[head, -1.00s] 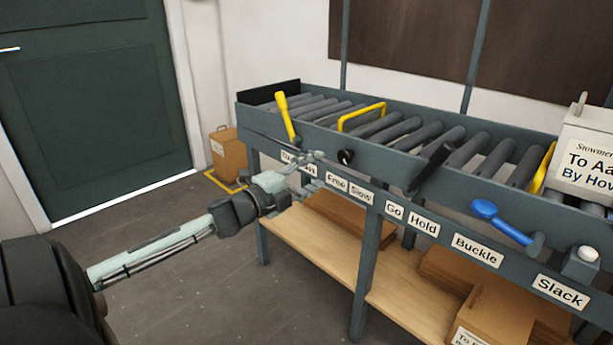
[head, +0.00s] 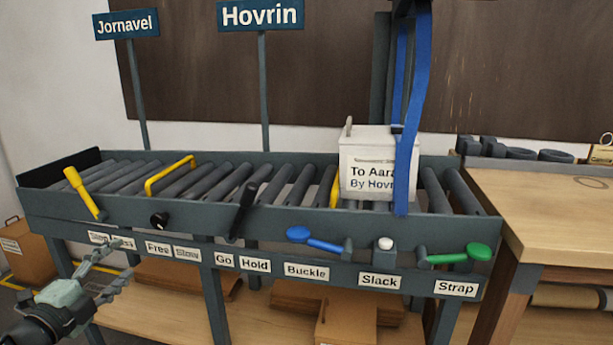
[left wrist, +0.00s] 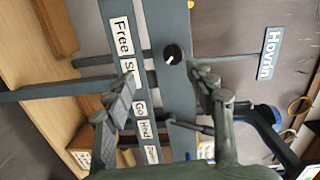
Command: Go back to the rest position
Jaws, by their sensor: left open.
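My left gripper (head: 122,260) is open and empty at the lower left of the head view, in front of the leftmost labels of the conveyor frame (head: 130,215). In the left wrist view, its fingers (left wrist: 163,80) are spread, with the black knob (left wrist: 174,54) and the "Free Slow" label (left wrist: 123,45) seen beyond them. Nothing lies between the fingertips. In the head view, the knob (head: 159,220) is right of the yellow lever (head: 84,192), which tilts up to the left. My right gripper is not in view.
A white box (head: 365,165) sits on the rollers with a blue strap (head: 405,120) hanging at its right side. Blue (head: 315,238), white-button (head: 385,245) and green (head: 478,252) controls stick out in front. A wooden bench (head: 560,205) stands at right; cartons (head: 350,320) lie below.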

